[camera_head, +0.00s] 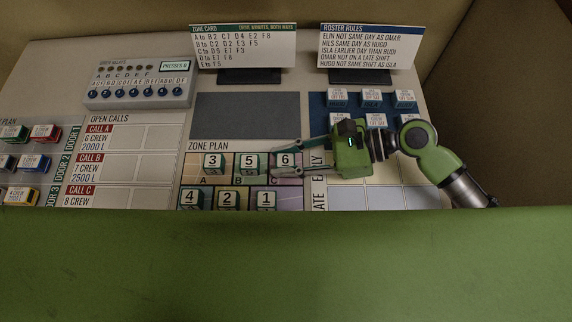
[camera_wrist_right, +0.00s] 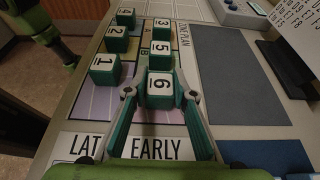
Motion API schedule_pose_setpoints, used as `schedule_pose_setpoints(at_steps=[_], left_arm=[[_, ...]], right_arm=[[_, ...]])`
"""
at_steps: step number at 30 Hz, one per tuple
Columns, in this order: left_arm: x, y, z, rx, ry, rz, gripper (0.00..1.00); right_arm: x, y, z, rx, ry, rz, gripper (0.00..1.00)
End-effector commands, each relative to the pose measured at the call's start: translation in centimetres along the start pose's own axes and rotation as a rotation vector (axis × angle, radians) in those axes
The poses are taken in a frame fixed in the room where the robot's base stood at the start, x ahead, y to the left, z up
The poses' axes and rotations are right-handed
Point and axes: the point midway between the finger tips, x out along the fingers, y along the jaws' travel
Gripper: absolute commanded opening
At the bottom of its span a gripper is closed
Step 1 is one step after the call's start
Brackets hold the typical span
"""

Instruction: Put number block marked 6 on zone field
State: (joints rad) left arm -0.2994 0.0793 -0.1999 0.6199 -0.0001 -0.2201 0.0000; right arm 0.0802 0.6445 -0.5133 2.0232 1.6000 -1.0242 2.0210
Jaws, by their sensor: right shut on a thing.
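The number block marked 6 (camera_head: 286,160) is green with a white top, at the right end of the upper block row on the zone plan (camera_head: 229,146). My right gripper (camera_head: 284,168) reaches in from the right and is shut on it. In the right wrist view, the fingers (camera_wrist_right: 161,93) close on both sides of block 6 (camera_wrist_right: 160,84).
Blocks 3 (camera_head: 213,162) and 5 (camera_head: 249,162) stand left of block 6. Blocks 4 (camera_head: 189,199), 2 (camera_head: 228,199) and 1 (camera_head: 266,199) stand in the row below. A bare grey panel (camera_head: 246,115) lies behind. The roster board (camera_head: 366,48) stands at the back right.

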Motion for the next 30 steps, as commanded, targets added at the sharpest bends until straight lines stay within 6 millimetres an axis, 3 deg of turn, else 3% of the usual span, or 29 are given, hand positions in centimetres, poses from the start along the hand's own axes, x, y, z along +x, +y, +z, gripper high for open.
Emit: schedule_pose_setpoints(at_steps=[1, 13, 14, 15, 16, 27, 30], left_arm=[[0.8, 0.0, 0.1, 0.0, 0.0, 0.0, 0.44], [0.4, 0.0, 0.0, 0.0, 0.0, 0.0, 0.44], [0.4, 0.0, 0.0, 0.0, 0.0, 0.0, 0.44], [0.4, 0.0, 0.0, 0.0, 0.0, 0.0, 0.44], [0.4, 0.0, 0.0, 0.0, 0.0, 0.0, 0.44], [0.5, 0.0, 0.1, 0.0, 0.0, 0.0, 0.44], [-0.4, 0.0, 0.0, 0.0, 0.0, 0.0, 0.44]], right_arm=[[0.2, 0.0, -0.5, -0.002, 0.0, 0.0, 0.08], [0.2, 0.0, -0.5, 0.001, 0.0, 0.0, 0.08], [0.2, 0.0, -0.5, 0.001, 0.0, 0.0, 0.27], [0.2, 0.0, -0.5, 0.0, 0.0, 0.0, 0.37], [0.2, 0.0, -0.5, 0.0, 0.0, 0.0, 0.41], [0.1, 0.0, -0.3, -0.003, 0.0, 0.0, 0.41], [-1.1, 0.0, 0.0, 0.001, 0.004, 0.0, 0.41]])
